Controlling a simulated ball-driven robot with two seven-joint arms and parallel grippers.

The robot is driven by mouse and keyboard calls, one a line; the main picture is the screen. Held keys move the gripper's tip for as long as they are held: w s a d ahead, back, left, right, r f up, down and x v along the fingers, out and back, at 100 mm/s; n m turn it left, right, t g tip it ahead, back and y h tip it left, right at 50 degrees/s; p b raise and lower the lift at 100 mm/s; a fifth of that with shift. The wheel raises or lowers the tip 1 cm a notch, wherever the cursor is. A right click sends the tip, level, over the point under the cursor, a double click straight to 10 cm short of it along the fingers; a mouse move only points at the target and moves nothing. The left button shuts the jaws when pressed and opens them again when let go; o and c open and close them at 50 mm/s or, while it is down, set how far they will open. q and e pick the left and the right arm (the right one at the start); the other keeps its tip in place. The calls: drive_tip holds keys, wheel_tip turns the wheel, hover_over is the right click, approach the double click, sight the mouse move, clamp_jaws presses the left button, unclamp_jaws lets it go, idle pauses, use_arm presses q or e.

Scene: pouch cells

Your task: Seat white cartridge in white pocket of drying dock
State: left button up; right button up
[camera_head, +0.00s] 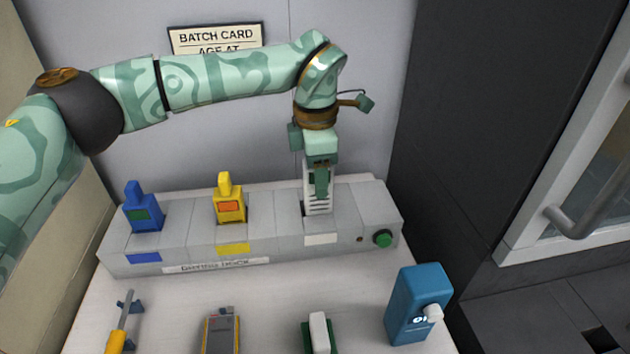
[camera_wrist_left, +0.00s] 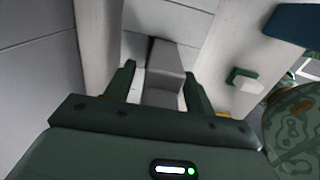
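The white cartridge (camera_head: 317,207) stands upright at the white-labelled pocket of the grey drying dock (camera_head: 285,231). I cannot tell whether its base is fully down. My left gripper (camera_head: 320,183) points down over the cartridge's top, and its front finger hides part of it. In the left wrist view the cartridge (camera_wrist_left: 163,77) lies between the two fingers (camera_wrist_left: 160,85), with narrow gaps showing on both sides, so the gripper looks open around it. My right gripper is not in view.
A blue cartridge (camera_head: 145,212) and a yellow cartridge (camera_head: 229,207) stand in the dock's other pockets. A green button (camera_head: 383,238) is at its right end.

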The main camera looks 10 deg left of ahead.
use_arm(q)
drive_tip(key=f, duration=0.3)
drive_tip(key=shift+s+a+g, duration=0.2)
drive_tip(key=shift+s+g, duration=0.1)
drive_tip(key=shift+s, duration=0.1)
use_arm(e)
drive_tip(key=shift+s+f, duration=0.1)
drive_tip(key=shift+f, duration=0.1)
use_arm(q)
drive_tip(key=r+p, duration=0.1)
drive_tip(key=r, duration=0.2)
drive_tip(key=w+r+p, duration=0.1)
drive_tip(key=r+p, duration=0.1)
drive_tip(key=r, duration=0.2)
drive_tip(key=shift+w, duration=0.2)
drive_tip(key=r, duration=0.1)
drive_tip(key=r+p, duration=0.1)
drive_tip(key=r, duration=0.2)
drive_tip(key=shift+s+r, duration=0.3)
drive_tip(key=shift+r, duration=0.05)
drive_tip(key=shift+w+r, duration=0.15)
drive_tip(key=shift+r, duration=0.1)
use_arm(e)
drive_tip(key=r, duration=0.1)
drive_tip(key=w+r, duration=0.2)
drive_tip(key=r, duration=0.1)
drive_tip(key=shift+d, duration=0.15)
